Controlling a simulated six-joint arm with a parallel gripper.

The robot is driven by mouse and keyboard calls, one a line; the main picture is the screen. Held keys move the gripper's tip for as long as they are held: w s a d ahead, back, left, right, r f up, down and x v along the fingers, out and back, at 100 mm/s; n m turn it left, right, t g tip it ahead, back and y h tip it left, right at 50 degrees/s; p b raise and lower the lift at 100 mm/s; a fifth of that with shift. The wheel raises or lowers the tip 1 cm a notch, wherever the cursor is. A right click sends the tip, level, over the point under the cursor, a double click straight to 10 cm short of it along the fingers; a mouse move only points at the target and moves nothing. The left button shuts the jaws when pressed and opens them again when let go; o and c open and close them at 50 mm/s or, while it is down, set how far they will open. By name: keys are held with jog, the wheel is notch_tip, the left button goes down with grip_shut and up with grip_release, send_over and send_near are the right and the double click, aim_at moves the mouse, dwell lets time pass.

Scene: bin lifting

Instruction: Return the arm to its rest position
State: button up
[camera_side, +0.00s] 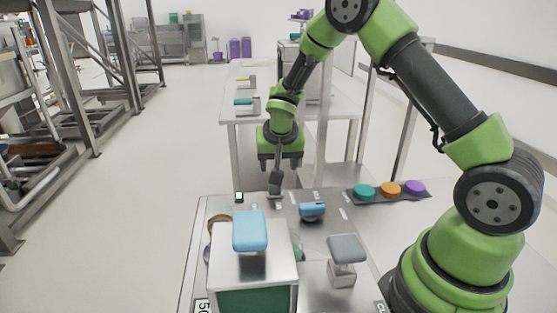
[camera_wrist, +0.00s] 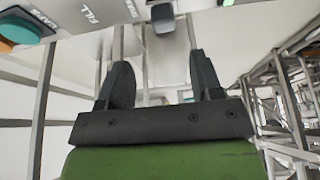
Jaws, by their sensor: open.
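My arm is raised and bent over the work table (camera_side: 190,285), with the gripper hanging down. My gripper (camera_side: 279,164) is above the far edge of the table and looks empty. In the wrist view my gripper (camera_wrist: 158,68) has its two dark fingers wide apart, with nothing between them. A small grey block on a post (camera_side: 275,186) stands just below the gripper at the table's far edge. A grey block also shows beyond the fingertips in the wrist view (camera_wrist: 162,18).
A metal box with a light-blue block (camera_side: 250,230) on top stands at the front. A grey-topped stand (camera_side: 346,248) and a blue rounded item (camera_side: 312,210) are nearby. A panel (camera_side: 390,190) holds teal, orange and purple buttons. Another table (camera_side: 300,110) stands behind. Metal racks (camera_side: 75,70) are at left.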

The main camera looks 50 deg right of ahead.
jog(key=shift+s+r, duration=0.1)
jog(key=shift+r, duration=0.2)
